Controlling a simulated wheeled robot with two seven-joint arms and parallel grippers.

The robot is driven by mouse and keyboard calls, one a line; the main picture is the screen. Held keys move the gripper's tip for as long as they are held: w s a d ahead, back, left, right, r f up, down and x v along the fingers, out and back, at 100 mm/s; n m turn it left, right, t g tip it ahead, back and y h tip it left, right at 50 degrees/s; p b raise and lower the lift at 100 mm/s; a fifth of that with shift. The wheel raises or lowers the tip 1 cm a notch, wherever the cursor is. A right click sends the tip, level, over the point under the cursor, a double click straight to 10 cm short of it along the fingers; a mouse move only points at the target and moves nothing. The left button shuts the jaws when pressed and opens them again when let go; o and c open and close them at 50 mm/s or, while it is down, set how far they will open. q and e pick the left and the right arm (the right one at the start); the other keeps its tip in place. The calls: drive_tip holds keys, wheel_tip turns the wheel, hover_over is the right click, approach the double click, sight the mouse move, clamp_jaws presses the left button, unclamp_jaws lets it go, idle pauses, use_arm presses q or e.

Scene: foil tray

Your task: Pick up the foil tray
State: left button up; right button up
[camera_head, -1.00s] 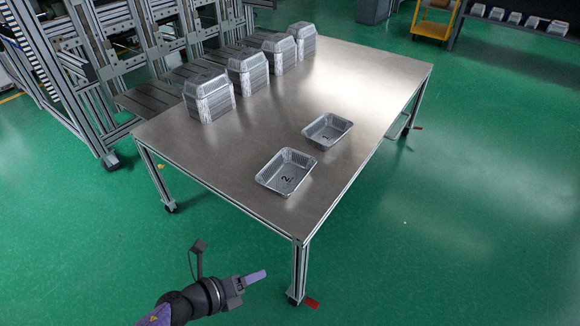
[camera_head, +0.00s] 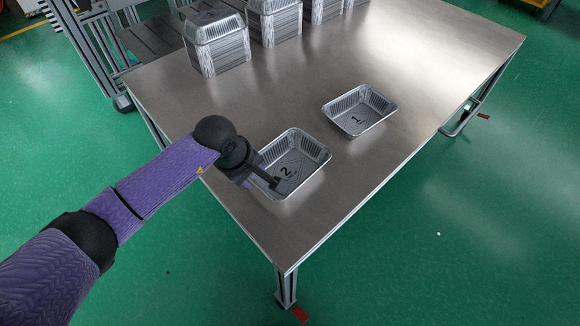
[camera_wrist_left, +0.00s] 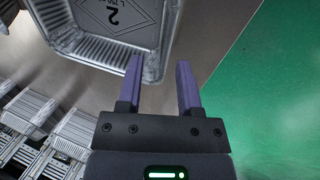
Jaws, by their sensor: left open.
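The foil tray marked 2 (camera_head: 309,162) is a shallow, empty silver tray lying upright near the table's front edge. My left gripper (camera_head: 257,160) is at its left side in the head view, and the wrist hides part of that side. In the left wrist view the fingers of my left gripper (camera_wrist_left: 160,78) are open, with the corner of the tray (camera_wrist_left: 100,50) showing between and beyond them. I cannot tell whether they touch it. A second foil tray, marked 1 (camera_head: 360,110), lies farther back to the right. My right gripper is out of view.
The metal table (camera_head: 420,70) is bare around the trays. Several stacks of foil trays (camera_head: 220,50) stand along its far left edge; stacks also show at the lower left in the wrist view (camera_wrist_left: 70,135). Green floor (camera_head: 450,240) lies beyond the right edge.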

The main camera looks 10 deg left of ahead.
sight(259, 185)
use_arm(q)
drive_tip(key=b+x, duration=0.1)
drive_tip(key=x, duration=0.1)
drive_tip(key=b+x, duration=0.1)
drive_tip(key=s+b+x, duration=0.1)
drive_tip(key=x, duration=0.1)
drive_tip(key=shift+w+d+f, duration=0.1)
drive_tip(key=shift+w+f, duration=0.05)
drive_tip(key=shift+f, duration=0.3)
drive_tip(key=shift+w+f, duration=0.15)
drive_tip(key=shift+f, duration=0.05)
drive_tip(key=shift+r, duration=0.25)
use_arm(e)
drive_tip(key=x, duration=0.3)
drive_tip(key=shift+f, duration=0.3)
use_arm(q)
drive_tip(key=shift+f, duration=0.2)
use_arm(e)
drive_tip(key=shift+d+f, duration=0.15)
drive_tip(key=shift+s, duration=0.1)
use_arm(q)
clamp_jaws()
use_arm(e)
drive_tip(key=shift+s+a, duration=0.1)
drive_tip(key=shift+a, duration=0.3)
